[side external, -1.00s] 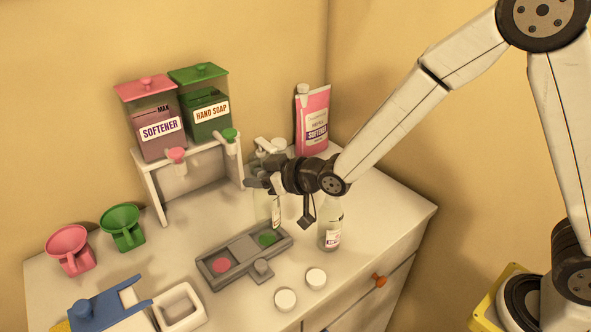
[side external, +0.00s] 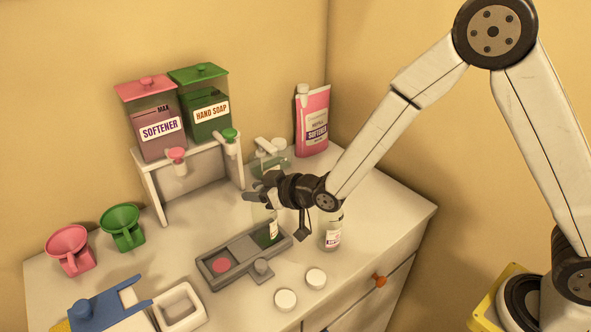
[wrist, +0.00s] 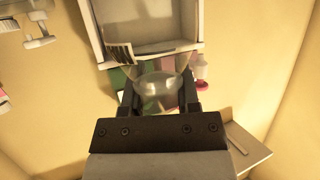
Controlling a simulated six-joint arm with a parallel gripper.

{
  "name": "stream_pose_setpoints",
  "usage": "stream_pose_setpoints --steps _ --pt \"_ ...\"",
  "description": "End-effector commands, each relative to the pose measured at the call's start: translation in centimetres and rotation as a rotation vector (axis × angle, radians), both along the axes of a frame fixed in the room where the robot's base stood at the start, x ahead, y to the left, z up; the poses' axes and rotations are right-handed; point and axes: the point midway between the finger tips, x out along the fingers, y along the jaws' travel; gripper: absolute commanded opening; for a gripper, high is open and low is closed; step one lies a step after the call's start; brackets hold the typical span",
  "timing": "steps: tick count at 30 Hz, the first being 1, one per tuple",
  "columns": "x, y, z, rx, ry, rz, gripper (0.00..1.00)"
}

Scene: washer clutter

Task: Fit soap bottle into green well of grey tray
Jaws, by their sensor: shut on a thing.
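The clear soap bottle (side external: 273,230) is in my gripper (side external: 260,190), upright as far as I can tell. Its upper part is mostly hidden by the fingers in the side view. Its lower end overlaps the green well (side external: 262,240) at the right end of the grey tray (side external: 241,248). I cannot tell whether the base is inside the well or just above it. In the wrist view, the clear bottle (wrist: 160,88) shows between the two dark fingers of my gripper (wrist: 160,100). The tray's pink well (side external: 221,265) is empty.
A second clear bottle (side external: 332,232) stands close right of my gripper. Two white caps (side external: 301,289) lie in front of the tray. Behind are the dispenser stand (side external: 152,187) and a pink softener pouch (side external: 313,122). Pink (side external: 68,246) and green (side external: 122,227) funnels stand left.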

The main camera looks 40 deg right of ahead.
Motion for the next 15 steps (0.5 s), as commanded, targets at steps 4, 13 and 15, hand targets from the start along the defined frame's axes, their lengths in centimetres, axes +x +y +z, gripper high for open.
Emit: stream_pose_setpoints --steps 4,13,15 --pt "0.0 0.0 0.01 0.0 0.0 0.0 0.0" --pt "0.0 0.0 -0.29 0.0 0.0 0.0 0.75" --pt "0.0 0.0 -0.29 0.0 0.0 0.0 0.75"
